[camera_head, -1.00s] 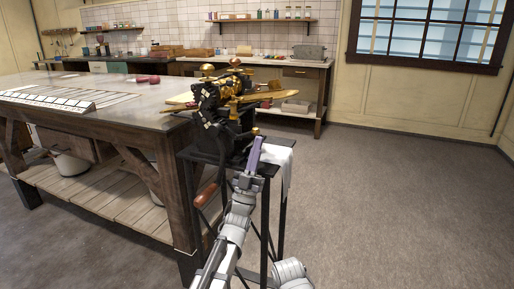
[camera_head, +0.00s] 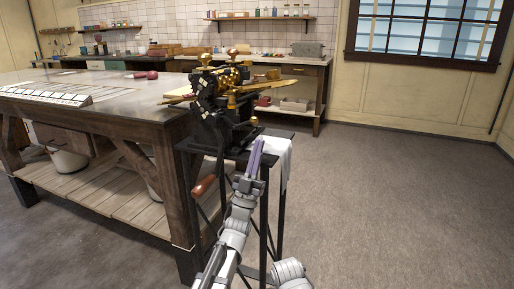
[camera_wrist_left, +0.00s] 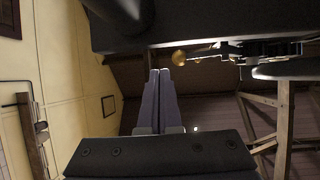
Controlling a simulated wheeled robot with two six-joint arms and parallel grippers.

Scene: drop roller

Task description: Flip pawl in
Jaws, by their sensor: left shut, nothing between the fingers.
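A black and brass roller machine (camera_head: 222,122) stands on a black metal stand (camera_head: 262,230) at the end of the workbench. A crank with a wooden handle (camera_head: 203,186) hangs at its front left. My left gripper (camera_head: 258,139) has purple fingers, shut and empty, pointing up beside the machine's near right side. In the left wrist view the shut fingers (camera_wrist_left: 159,72) point at the dark underside of the machine (camera_wrist_left: 200,30), with a small brass knob (camera_wrist_left: 179,58) just right of the tips. I cannot make out the pawl. My right gripper is not in view.
A white cloth (camera_head: 278,154) hangs over the stand's right edge, close to my left fingers. The wooden workbench (camera_head: 120,108) stands to the left, with a pale tray (camera_head: 45,96) on it. The floor (camera_head: 400,200) to the right is clear.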

